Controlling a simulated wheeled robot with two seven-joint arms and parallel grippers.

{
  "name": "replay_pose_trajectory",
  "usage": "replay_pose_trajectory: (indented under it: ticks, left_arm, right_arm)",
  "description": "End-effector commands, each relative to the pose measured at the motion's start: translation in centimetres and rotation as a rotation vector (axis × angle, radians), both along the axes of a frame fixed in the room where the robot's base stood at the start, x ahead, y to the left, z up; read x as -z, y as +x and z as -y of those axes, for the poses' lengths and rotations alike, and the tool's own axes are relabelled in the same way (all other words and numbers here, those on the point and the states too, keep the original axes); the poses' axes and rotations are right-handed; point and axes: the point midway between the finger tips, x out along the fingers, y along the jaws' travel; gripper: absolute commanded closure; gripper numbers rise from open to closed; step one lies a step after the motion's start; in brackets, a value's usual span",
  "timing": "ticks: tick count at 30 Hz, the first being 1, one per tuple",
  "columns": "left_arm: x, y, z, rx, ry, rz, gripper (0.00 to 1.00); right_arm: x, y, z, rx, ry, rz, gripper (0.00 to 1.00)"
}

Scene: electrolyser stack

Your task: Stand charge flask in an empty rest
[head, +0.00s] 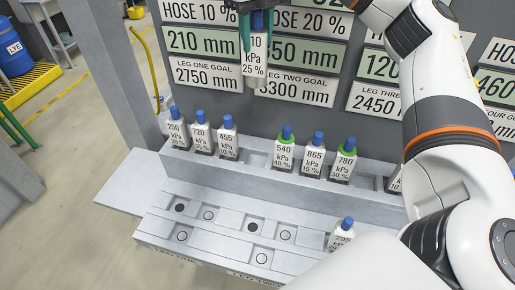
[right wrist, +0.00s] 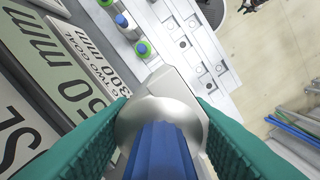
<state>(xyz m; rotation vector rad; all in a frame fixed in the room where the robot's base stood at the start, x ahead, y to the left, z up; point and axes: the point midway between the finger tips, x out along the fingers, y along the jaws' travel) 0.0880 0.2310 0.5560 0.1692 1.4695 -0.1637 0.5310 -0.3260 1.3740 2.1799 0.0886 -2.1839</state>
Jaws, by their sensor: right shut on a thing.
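My right gripper (head: 256,22) is shut on a charge flask (head: 254,62), white with a blue cap, its label partly covered and ending "10 kPa 25 %". The flask hangs upright in front of the sign panel, above the upper ledge. In the right wrist view the teal fingers (right wrist: 158,135) flank its blue cap (right wrist: 160,152) and silver shoulder. The upper ledge (head: 258,176) holds other flasks in rests. One empty rest (head: 256,159) shows between the 455 and 540 flasks, another (head: 366,181) right of the 780 flask. My left gripper is not in view.
The 455 flask (head: 228,140) and green-collared 540 flask (head: 283,150) flank the gap. The lower deck (head: 215,232) has several round holes and a 295 flask (head: 341,236) at its right. My right arm covers the right side. The sign panel (head: 205,100) stands behind.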

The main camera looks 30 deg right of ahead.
Motion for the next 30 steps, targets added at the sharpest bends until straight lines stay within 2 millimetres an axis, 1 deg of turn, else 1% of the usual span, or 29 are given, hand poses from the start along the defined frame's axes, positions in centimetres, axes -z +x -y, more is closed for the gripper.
replay_pose_trajectory:
  ticks: [9,16,20,21,27,30]
  left_arm:
    - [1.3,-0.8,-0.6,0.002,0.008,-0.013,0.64]
    - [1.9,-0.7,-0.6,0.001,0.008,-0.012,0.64]
    - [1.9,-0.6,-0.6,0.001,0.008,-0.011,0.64]
    - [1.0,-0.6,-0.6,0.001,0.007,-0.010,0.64]
    - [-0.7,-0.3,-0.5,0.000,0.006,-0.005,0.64]
    - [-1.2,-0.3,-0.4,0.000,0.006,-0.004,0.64]
  right_arm:
    - [6.6,-0.1,0.0,-0.001,0.003,-0.006,1.00]
    - [11.4,-0.1,0.0,0.000,0.002,-0.005,1.00]
    - [14.2,-0.2,0.0,0.000,0.002,-0.005,1.00]
    - [14.8,-0.2,0.0,0.002,0.000,-0.006,1.00]
    - [19.8,-0.2,0.0,0.000,0.000,-0.005,1.00]
    - [21.7,-0.2,0.0,0.001,0.000,-0.003,1.00]
